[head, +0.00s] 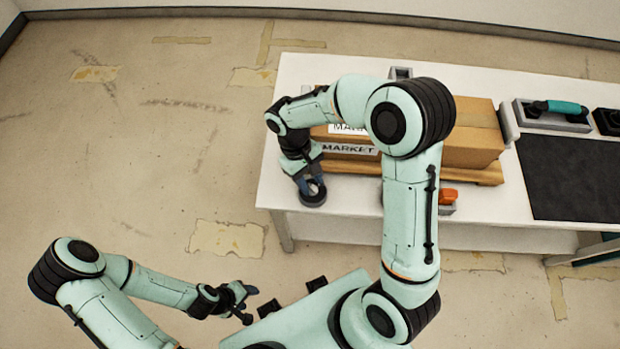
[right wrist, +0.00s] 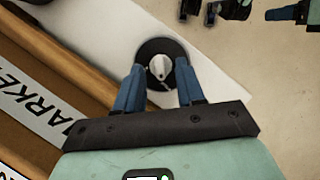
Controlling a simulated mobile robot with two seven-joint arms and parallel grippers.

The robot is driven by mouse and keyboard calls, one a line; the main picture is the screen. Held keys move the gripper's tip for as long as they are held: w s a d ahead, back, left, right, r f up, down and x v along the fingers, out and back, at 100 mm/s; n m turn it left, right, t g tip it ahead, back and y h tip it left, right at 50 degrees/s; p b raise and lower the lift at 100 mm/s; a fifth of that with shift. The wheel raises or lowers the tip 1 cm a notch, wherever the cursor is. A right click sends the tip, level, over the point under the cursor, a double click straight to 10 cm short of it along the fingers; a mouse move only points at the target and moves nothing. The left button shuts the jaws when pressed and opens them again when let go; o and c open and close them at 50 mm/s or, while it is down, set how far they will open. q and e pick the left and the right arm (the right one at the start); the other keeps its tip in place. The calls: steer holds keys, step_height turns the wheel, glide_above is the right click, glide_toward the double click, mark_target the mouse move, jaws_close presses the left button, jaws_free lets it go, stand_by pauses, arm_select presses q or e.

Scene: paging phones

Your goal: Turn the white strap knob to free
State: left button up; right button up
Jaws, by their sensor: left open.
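The white knob (right wrist: 160,68) sits on a dark round base (right wrist: 153,49) near the table edge. In the right wrist view its pointed end aims down the picture, slightly right. My right gripper (head: 312,187) is over the base at the table's front left corner. Its blue fingers (right wrist: 159,76) stand on either side of the knob, open, with gaps visible between them and the white part. In the head view the gripper hides the knob, and only the dark base (head: 313,200) shows. My left gripper (head: 246,303) is open and empty, away from the table over the floor.
Cardboard boxes (head: 475,145) labelled MARKET lie on a wooden pallet (head: 480,174) beside the knob. An orange handle (head: 448,195) is on the front edge. A teal-handled tool (head: 562,106) and a black mat (head: 575,180) are at the right. The table's left strip is clear.

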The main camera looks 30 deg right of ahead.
arm_select(q)
steer(key=shift+w+r+p, duration=0.95)
steer(key=shift+w+r, duration=0.1)
steer(key=shift+r, duration=0.2)
arm_select(e)
steer(key=v, duration=1.3)
